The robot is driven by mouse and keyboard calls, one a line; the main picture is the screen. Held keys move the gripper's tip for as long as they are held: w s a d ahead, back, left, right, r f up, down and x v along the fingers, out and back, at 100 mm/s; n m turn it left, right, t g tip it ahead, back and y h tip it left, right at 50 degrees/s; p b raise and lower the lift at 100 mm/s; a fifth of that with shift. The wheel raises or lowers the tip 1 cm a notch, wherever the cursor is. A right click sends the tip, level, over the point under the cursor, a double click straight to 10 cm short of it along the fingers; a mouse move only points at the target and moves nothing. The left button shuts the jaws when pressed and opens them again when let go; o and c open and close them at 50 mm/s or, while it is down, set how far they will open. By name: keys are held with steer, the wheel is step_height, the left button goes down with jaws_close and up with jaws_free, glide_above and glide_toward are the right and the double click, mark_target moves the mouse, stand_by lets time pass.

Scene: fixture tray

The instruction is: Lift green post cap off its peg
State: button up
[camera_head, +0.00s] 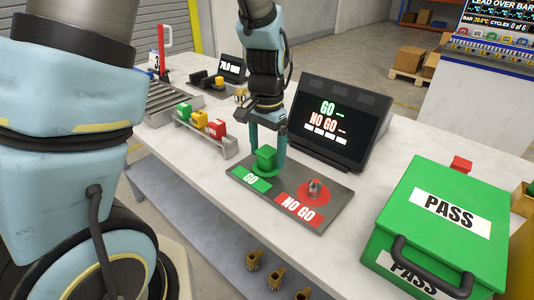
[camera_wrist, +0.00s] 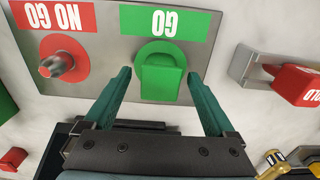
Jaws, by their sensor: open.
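The green post cap (camera_head: 265,158) sits on the GO side of the grey fixture tray (camera_head: 323,216), over a green disc. The peg under it is hidden. In the wrist view the cap (camera_wrist: 161,72) lies beyond and between my fingertips. My gripper (camera_head: 268,145) is open around the GO spot, its teal fingers pointing down. In the wrist view my gripper (camera_wrist: 160,80) has one finger on each side of the cap, with gaps between. The NO GO peg (camera_head: 315,188) is bare metal on a red disc.
A display (camera_head: 338,122) reading GO and NO GO stands close behind the tray. A green PASS box (camera_head: 440,218) with a black handle is at right. A rack with green, yellow and red blocks (camera_head: 217,129) is at left.

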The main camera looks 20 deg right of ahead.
mark_target(267, 151)
steer(key=shift+f, duration=0.25)
steer(key=c, duration=1.4)
steer(key=shift+r, duration=0.15)
step_height(267, 151, up, 10)
steer(key=shift+f+b, duration=0.1)
steer(key=shift+b, duration=0.75)
